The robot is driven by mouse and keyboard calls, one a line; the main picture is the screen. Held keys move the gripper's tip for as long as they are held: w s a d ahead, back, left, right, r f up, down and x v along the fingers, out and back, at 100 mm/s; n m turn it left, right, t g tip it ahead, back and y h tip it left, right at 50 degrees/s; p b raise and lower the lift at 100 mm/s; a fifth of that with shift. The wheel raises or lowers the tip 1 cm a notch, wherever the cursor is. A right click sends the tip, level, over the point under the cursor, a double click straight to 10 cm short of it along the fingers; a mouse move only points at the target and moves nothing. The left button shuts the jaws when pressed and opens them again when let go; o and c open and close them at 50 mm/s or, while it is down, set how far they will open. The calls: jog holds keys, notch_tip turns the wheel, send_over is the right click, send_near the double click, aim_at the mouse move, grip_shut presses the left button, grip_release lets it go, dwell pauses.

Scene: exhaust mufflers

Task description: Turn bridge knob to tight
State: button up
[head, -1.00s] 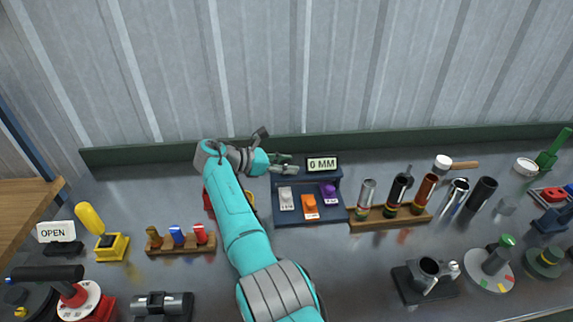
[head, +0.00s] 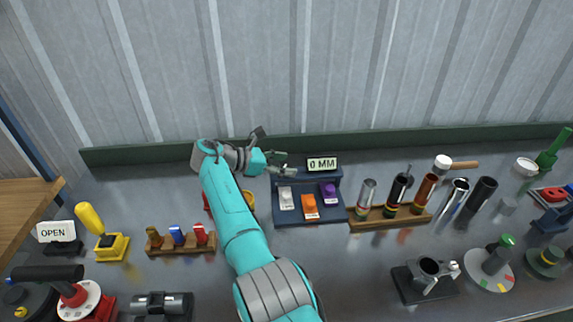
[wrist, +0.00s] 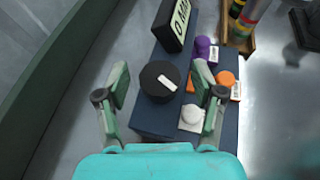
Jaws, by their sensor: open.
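A black round knob (wrist: 158,84) with a white pointer bar sits on the dark blue panel (wrist: 152,121) in the wrist view. It lies between the two fingers of my open gripper (wrist: 160,82), which appear on either side of it. I cannot tell whether they touch it. In the head view, my gripper (head: 278,163) is above the panel's left back corner, left of the "0 MM" display (head: 322,164), and the black knob cannot be made out there. No "tight" mark is readable.
White (head: 286,198), orange (head: 309,205) and purple (head: 328,190) pieces stand on the panel close to my gripper. A wooden rack of tubes (head: 390,217) stands to its right. A green ledge (head: 130,155) runs along the back. A dial with a red hub (head: 76,297) is at lower left.

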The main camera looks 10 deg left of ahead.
jog(key=v, duration=1.1)
jog(key=shift+a, duration=0.15)
